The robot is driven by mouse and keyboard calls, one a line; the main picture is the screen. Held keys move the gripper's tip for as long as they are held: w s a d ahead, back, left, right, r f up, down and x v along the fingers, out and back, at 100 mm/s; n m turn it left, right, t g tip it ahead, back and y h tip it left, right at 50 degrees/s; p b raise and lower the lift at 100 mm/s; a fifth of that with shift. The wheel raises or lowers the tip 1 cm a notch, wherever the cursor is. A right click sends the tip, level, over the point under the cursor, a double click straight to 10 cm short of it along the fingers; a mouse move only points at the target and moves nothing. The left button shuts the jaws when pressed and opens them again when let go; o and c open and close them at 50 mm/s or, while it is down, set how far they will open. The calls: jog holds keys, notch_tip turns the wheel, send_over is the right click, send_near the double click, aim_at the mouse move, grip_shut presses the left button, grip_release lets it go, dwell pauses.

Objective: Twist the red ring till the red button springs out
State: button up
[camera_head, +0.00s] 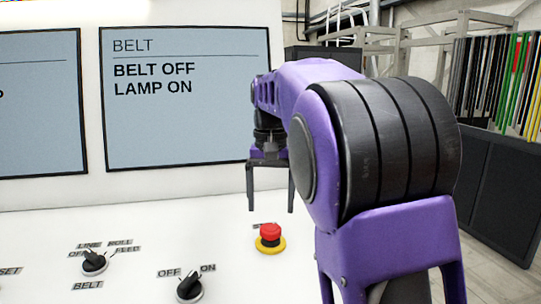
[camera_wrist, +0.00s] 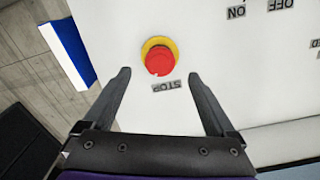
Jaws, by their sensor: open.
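The red button (camera_head: 270,231) is a red mushroom head on a yellow base (camera_head: 270,247), on the white console top in the head view. It also shows in the wrist view (camera_wrist: 160,60), with the yellow base (camera_wrist: 148,44) around it and a STOP label beside it. I see no separate red ring apart from the red head. My gripper (camera_head: 271,203) is open and empty, fingers pointing down, above and apart from the button. In the wrist view the button lies beyond the two fingertips (camera_wrist: 156,76), roughly between them. Whether the button is pressed in is hard to tell.
Two black rotary knobs stand left of the button: a BELT selector (camera_head: 94,263) and an OFF/ON knob (camera_head: 190,288). A screen (camera_head: 186,100) behind reads BELT OFF, LAMP ON. The console around the button is clear. Racks with coloured panels (camera_head: 497,85) stand at far right.

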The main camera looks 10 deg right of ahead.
notch_tip(320, 180, up, 11)
jog(key=p, duration=0.2)
dwell(0.3)
